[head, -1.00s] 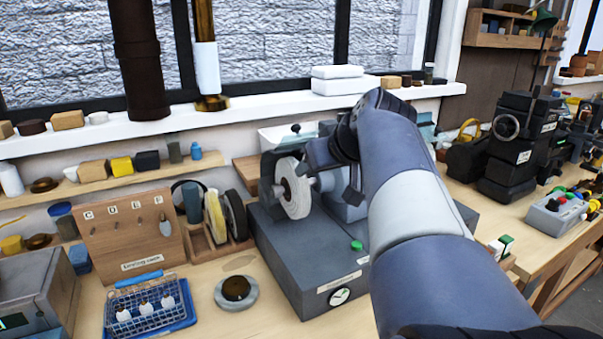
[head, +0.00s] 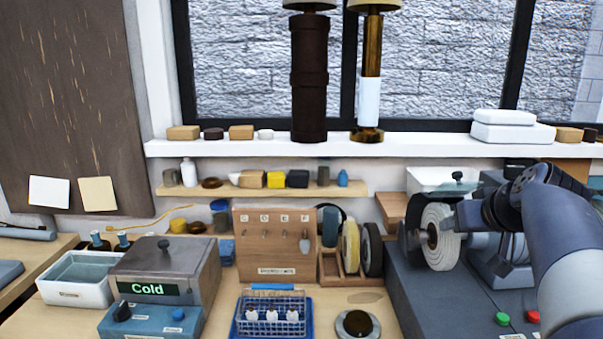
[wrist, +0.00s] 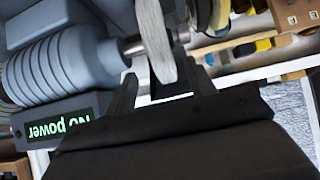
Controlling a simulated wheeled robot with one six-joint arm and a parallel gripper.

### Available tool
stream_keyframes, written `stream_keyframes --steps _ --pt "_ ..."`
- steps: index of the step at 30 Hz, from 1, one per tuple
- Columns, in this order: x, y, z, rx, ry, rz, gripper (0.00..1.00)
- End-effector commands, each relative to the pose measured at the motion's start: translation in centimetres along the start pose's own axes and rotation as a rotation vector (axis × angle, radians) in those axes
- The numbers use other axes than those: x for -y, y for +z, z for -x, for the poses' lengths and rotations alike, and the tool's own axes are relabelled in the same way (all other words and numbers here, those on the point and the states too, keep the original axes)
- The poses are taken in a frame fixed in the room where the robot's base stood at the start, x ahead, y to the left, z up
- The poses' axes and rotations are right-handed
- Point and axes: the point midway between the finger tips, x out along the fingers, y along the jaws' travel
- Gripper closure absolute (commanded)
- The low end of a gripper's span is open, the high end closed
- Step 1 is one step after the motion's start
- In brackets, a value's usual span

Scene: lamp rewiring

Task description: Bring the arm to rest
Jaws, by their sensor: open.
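My arm (head: 575,255) reaches in from the right edge of the head view, over the grey polishing machine (head: 425,300). My gripper (head: 450,222) is beside the machine's pale wheel (head: 436,240), and its fingers are small and partly hidden there. In the wrist view my gripper (wrist: 158,72) is open. The edge of the pale wheel (wrist: 155,40) appears between its two dark fingers; I cannot tell whether they touch it. No loose object shows held in the jaws.
A grey box (head: 165,270) reading "Cold", a blue wire basket (head: 271,315) and a wooden tool board (head: 275,245) stand left of the machine. A display (wrist: 58,122) reads "No power" in the wrist view. The window sill (head: 300,148) runs behind.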

Motion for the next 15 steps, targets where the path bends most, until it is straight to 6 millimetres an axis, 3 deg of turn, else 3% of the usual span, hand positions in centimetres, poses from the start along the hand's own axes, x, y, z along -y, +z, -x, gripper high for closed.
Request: stream_keyframes --steps 7,15 --pt "0.1 0.0 -3.9 0.003 -0.002 0.0 0.47" --pt "0.6 0.0 -4.6 -0.001 0.0 0.001 0.47"
